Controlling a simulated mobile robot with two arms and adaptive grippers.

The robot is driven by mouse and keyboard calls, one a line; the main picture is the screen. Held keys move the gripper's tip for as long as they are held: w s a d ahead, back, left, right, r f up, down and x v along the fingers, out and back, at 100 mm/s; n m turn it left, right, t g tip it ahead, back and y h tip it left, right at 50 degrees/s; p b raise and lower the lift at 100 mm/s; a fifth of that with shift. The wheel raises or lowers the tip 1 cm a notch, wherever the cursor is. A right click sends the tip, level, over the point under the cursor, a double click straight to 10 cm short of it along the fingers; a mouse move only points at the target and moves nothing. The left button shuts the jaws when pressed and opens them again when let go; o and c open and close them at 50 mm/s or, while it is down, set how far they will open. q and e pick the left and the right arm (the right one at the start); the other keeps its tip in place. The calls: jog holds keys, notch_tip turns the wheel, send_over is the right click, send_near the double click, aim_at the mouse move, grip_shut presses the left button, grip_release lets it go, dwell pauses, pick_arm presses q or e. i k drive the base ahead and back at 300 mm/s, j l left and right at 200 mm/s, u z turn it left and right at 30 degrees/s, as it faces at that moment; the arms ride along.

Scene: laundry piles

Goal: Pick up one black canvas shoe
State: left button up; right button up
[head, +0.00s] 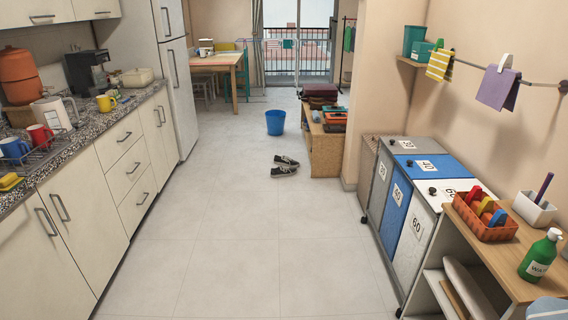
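A pair of black canvas shoes with pale soles lies on the tiled floor in the middle distance of the head view. One shoe (286,160) lies a little farther back. The other shoe (283,171) lies just in front of it, very close or touching; I cannot tell which. Neither of my grippers shows in the head view.
A blue bin (275,122) stands behind the shoes. A low wooden bench (325,150) with folded things on top is to their right. Laundry sorters (397,210) line the right wall, kitchen cabinets (85,235) the left. The floor (230,240) between is clear.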

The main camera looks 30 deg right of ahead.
aim_at(282, 160)
jog(key=i+l+z, duration=0.35)
jog(key=i, duration=0.35)
jog(key=i+z, duration=0.3)
jog(key=i, duration=0.4)
jog(key=i+z, duration=0.35)
jog(key=i, duration=0.4)
jog(key=i+u, duration=0.1)
jog(key=i, duration=0.55)
jog(key=i+u, duration=0.1)
jog(key=i, duration=0.5)
jog(key=i+l+u, duration=0.1)
jog(key=i, duration=0.5)
jog(key=i+l+u, duration=0.1)
jog(key=i+l, duration=0.15)
jog(key=i, duration=0.4)
jog(key=i+j+u, duration=0.2)
jog(key=i, duration=0.9)
jog(key=i+j+u, duration=0.15)
jog(key=i, duration=0.9)
jog(key=i+l+z, duration=0.15)
jog(key=i+z, duration=0.65)
jog(key=z, duration=0.2)
jog(key=i+j+z, duration=0.2)
jog(key=i+z, duration=0.25)
jog(key=i+j+z, duration=0.3)
jog(key=z, duration=0.2)
jog(key=i+j+z, duration=0.3)
jog(key=j+z, duration=0.2)
